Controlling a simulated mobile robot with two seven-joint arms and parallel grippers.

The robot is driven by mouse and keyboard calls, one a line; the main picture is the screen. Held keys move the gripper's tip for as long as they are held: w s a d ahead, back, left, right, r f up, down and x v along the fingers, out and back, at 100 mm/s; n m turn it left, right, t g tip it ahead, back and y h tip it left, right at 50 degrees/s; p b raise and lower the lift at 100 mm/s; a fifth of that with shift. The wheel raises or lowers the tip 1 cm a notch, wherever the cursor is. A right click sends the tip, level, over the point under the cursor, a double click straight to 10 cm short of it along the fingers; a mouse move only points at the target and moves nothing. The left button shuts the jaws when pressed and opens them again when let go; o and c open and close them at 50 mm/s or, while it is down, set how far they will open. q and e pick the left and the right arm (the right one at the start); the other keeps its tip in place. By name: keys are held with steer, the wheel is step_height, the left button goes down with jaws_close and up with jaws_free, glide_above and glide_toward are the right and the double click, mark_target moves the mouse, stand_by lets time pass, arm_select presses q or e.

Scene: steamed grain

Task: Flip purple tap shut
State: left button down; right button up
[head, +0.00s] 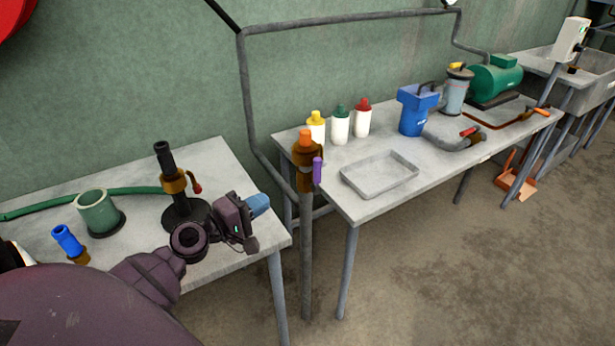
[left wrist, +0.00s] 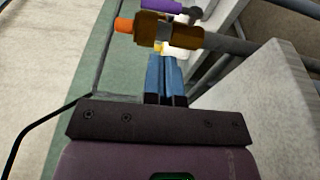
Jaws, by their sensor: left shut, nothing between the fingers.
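The purple tap handle (head: 317,170) sits on the right side of a brass valve (head: 304,176) at the top of an upright grey pipe (head: 306,250). The handle points along the pipe. An orange cap (head: 305,137) tops the valve. My left gripper (head: 260,204) is to the left of the valve and a little lower, apart from it, with blue fingers shut and empty. In the left wrist view the shut fingers (left wrist: 167,80) point toward the brass valve (left wrist: 158,32), with the purple handle (left wrist: 166,6) on its far side at the top edge. My right gripper is out of view.
The left table (head: 225,165) holds a black stand with a brass valve and red handle (head: 195,186), and a green cup (head: 98,212). The right table (head: 370,209) holds a metal tray (head: 380,174), bottles and a blue container (head: 415,110). The pipe stands between the tables.

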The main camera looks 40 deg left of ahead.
arm_select(q)
steer(key=p, duration=0.3)
glide_toward(315, 172)
steer(key=w, duration=0.4)
steer(key=w+d, duration=0.1)
steer(key=w, duration=0.1)
steer(key=shift+w, duration=0.15)
steer(key=shift+w+d+f, duration=0.1)
steer(key=shift+w+d, duration=0.05)
steer(key=shift+w, duration=0.4)
